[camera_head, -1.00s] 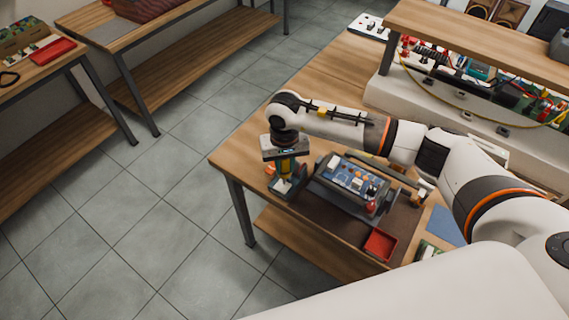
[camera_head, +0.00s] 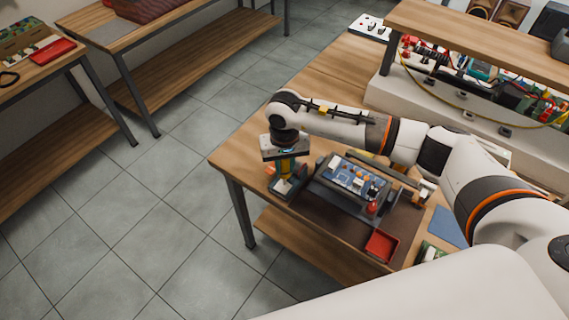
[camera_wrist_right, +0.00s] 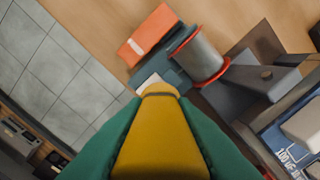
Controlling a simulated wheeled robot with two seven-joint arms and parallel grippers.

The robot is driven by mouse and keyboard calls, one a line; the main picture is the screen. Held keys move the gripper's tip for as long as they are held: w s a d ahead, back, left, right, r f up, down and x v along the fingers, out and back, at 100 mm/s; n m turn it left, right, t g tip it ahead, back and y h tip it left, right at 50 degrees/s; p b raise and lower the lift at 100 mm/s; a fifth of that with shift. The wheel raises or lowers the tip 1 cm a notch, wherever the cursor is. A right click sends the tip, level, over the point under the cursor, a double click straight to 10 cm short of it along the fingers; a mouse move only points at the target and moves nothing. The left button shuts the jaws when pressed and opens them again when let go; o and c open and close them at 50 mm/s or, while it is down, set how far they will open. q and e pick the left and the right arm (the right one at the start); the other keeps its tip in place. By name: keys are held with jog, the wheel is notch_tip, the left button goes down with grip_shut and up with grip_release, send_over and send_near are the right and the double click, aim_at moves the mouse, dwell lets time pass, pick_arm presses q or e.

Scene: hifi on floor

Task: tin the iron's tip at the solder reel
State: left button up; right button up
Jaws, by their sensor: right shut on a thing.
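My right gripper (camera_head: 286,168) is shut on the yellow handle of the iron (camera_wrist_right: 160,135), above the near left corner of the workbench. The green sides of the grip flank the handle in the right wrist view. The iron's tip is hidden behind the handle there and too small to make out in the head view. The solder reel (camera_wrist_right: 201,57), a grey spool with red-orange flanges, is just beyond the handle in the wrist view. I cannot tell whether the tip touches it. My left gripper is not in view.
A dark grey stand (camera_wrist_right: 253,82) and an orange box (camera_wrist_right: 150,33) are beside the reel. A blue circuit board in a holder (camera_head: 357,178) lies right of my gripper. A red tray (camera_head: 381,245) sits near the front edge. A raised shelf (camera_head: 480,38) spans the back.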

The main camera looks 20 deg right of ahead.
jog(key=shift+f+b, duration=0.35)
jog(key=shift+b, duration=0.1)
dwell(0.3)
jog(key=shift+s+f+b, duration=0.1)
jog(key=shift+f+b, duration=0.05)
jog(key=shift+b, duration=0.3)
dwell(2.2)
jog(key=shift+r+p, duration=0.75)
jog(key=shift+r, duration=1.6)
